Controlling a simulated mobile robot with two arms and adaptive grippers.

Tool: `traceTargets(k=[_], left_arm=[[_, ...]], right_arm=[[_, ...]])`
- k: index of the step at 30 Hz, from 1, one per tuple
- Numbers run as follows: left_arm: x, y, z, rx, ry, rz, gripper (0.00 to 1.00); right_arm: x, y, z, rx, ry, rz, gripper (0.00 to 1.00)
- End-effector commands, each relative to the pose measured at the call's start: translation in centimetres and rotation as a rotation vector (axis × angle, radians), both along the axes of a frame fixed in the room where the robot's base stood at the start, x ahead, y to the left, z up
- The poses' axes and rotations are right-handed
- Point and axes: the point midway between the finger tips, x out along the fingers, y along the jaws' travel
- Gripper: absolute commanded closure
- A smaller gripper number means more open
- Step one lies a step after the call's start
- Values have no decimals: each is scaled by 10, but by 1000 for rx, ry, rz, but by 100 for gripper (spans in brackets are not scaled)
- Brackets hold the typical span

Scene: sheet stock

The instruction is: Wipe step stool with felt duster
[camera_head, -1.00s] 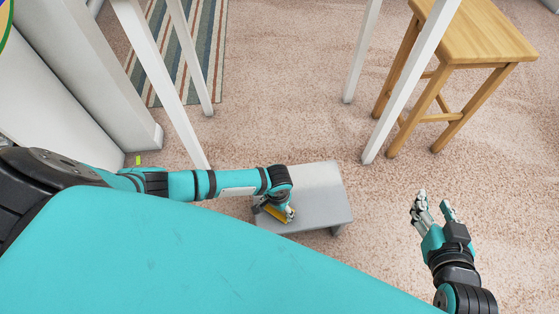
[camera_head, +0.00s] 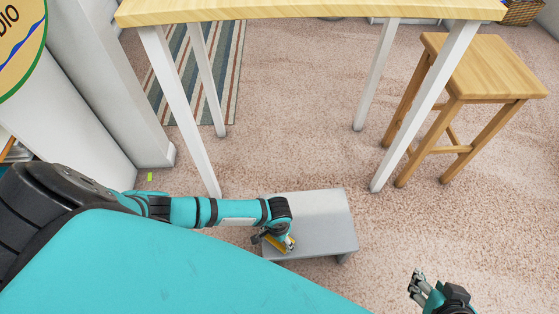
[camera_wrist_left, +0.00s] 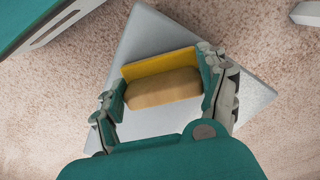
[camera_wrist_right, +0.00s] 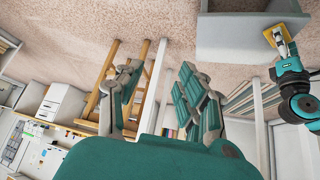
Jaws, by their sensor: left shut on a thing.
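The step stool (camera_head: 325,222) is low and grey and stands on the carpet in front of me. Its flat top also fills the middle of the left wrist view (camera_wrist_left: 160,30). My left gripper (camera_head: 288,243) is over the stool's near left part. It is shut on the felt duster (camera_wrist_left: 163,88), which has a tan rounded body and a yellow strip along one side. The duster is at the stool's top; whether it touches is not clear. My right gripper (camera_wrist_right: 160,98) is open and empty, off to the right of the stool in the head view (camera_head: 427,285).
A table (camera_head: 300,10) with a pale wooden top and white legs stands beyond the stool. A wooden stool (camera_head: 485,65) is at the right. A striped rug (camera_head: 185,90) lies at the back left. Carpet to the right of the step stool is clear.

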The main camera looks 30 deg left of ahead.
Motion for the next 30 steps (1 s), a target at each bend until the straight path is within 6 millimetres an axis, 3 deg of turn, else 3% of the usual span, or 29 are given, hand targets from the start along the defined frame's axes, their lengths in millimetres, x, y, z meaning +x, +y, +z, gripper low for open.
traceTargets(k=[17, 24, 30], left_arm=[[-15, 7, 1, 1, 0, 0, 57], [-34, 16, 2, 2, 3, 1, 57], [-38, 18, 0, 1, -1, 0, 57]], right_arm=[[-49, -15, -15, -50, 241, -20, 62], [-63, -19, -6, -64, 306, -25, 62], [-67, -20, -7, -67, 325, -26, 62]])
